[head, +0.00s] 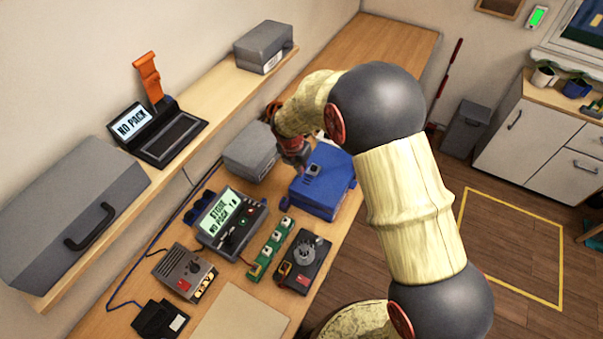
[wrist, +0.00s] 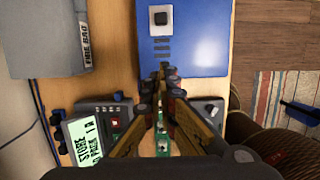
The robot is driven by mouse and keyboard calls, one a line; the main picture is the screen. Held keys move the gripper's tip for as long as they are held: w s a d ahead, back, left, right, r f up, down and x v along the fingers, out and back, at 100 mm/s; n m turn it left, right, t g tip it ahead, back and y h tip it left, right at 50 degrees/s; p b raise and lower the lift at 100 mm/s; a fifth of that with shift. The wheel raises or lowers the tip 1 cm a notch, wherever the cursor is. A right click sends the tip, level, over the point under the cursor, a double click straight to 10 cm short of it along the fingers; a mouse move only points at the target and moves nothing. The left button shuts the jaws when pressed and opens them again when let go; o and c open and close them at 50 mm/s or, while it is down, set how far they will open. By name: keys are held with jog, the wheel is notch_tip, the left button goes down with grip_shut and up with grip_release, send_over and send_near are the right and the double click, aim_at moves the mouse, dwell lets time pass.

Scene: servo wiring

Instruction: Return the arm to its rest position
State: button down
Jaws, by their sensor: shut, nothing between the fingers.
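My arm reaches from the lower right of the head view over the workbench. My gripper (wrist: 162,78) is shut and empty in the wrist view, its fingertips together in front of the near edge of a blue box (wrist: 190,40). In the head view the blue box (head: 322,182) sits on the bench under my wrist, and my arm hides part of it. The fingertips are hard to make out in the head view. I cannot tell how high the gripper is above the bench.
On the bench stand a grey box (head: 250,150), a display unit (head: 231,222) reading "STORE", a green strip (head: 270,248), a joystick box (head: 303,262) and a knobbed grey unit (head: 184,272). A shelf (head: 215,90) holds a laptop (head: 158,130) and cases. The far bench end is clear.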

jog(key=shift+a+r, duration=0.1)
jog(key=shift+r, duration=0.15)
dwell(0.4)
jog(key=s+d+r+m+t+b, duration=0.1)
jog(key=s+d+r+m+b, duration=0.1)
jog(key=s+d+m+b, duration=0.2)
jog(key=s+d+r+m+t+y+b, duration=0.1)
jog(key=s+d+r+m+b, duration=0.2)
jog(key=s+m+b, duration=0.7)
jog(key=s+d+r+m+t+b, duration=0.1)
jog(key=s+d+m+b, duration=0.5)
jog(key=s+m, duration=0.9)
jog(key=s+r+b, duration=0.1)
jog(key=s, duration=0.1)
jog(key=shift+s+d+r+y, duration=0.3)
jog(key=shift+s+d+r, duration=0.05)
jog(key=shift+s+r, duration=0.05)
